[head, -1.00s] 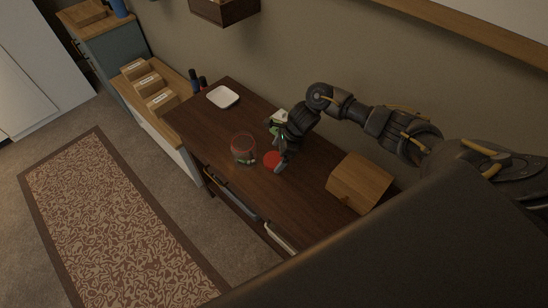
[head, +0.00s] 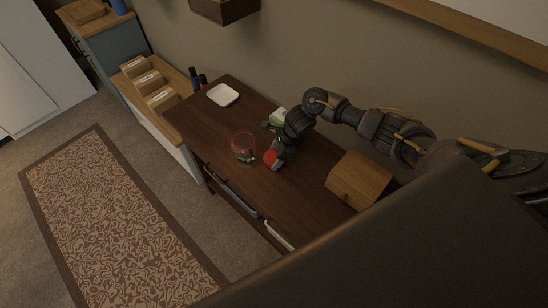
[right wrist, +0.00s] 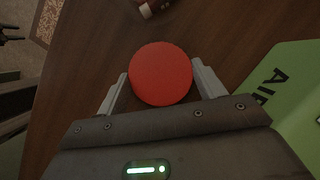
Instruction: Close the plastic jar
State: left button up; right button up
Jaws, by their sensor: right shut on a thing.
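The clear plastic jar (head: 243,148) has a reddish rim and stands open near the front edge of the dark wooden desk. Some small items show inside it. The round red lid (head: 270,158) is just to its right, apart from the jar. My right gripper (head: 275,154) is shut on the lid; the right wrist view shows the red lid (right wrist: 160,74) between the two fingers. I cannot tell whether the lid touches the desk.
A green and white box (head: 279,117) stands behind my right gripper and shows close in the right wrist view (right wrist: 295,100). A wooden box (head: 358,181) is to the right. A white dish (head: 223,95) lies at the far left of the desk (head: 205,125).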

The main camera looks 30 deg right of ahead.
jog(key=shift+r, duration=0.15)
jog(key=shift+r+b, duration=0.2)
jog(key=shift+b, duration=0.1)
notch_tip(320, 180, up, 2)
jog(key=shift+w+r+b, duration=0.1)
jog(key=shift+b, duration=0.75)
jog(key=s+a+r+b, duration=0.1)
jog(key=s+a+r, duration=0.8)
jog(key=a+r, duration=0.1)
jog(key=shift+a, duration=0.4)
jog(key=shift+r, duration=0.1)
